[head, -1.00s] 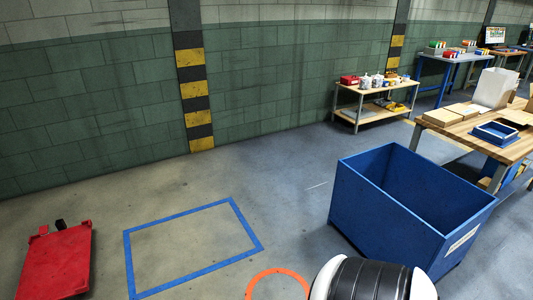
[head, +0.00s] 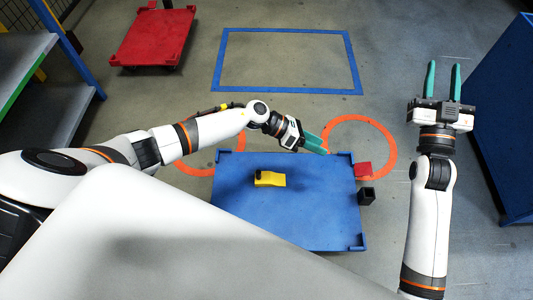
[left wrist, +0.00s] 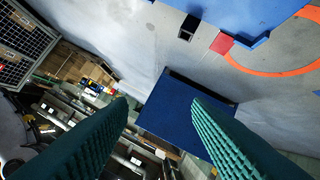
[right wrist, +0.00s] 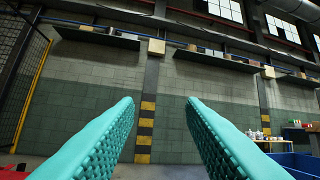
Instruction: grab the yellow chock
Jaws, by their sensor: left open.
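The yellow chock (head: 269,179) lies on the blue platform (head: 310,215), left of its middle, with a dark part at its left end. My left gripper (head: 318,143) is above the far edge of the platform, up and to the right of the chock. It is open and empty; its two green fingers also show apart in the left wrist view (left wrist: 160,110). The chock is not visible in the left wrist view. My right gripper (head: 443,80) is open and empty at the right, its fingers pointing away from me. They show wide apart in the right wrist view (right wrist: 160,110).
A red block (head: 363,169) and a black block (head: 367,196) are at the platform's right edge. A red cart (head: 153,37) stands at the far left. A blue bin (head: 505,110) stands at the right. A shelf (head: 25,65) is at the left. The blue floor rectangle (head: 290,90) is empty.

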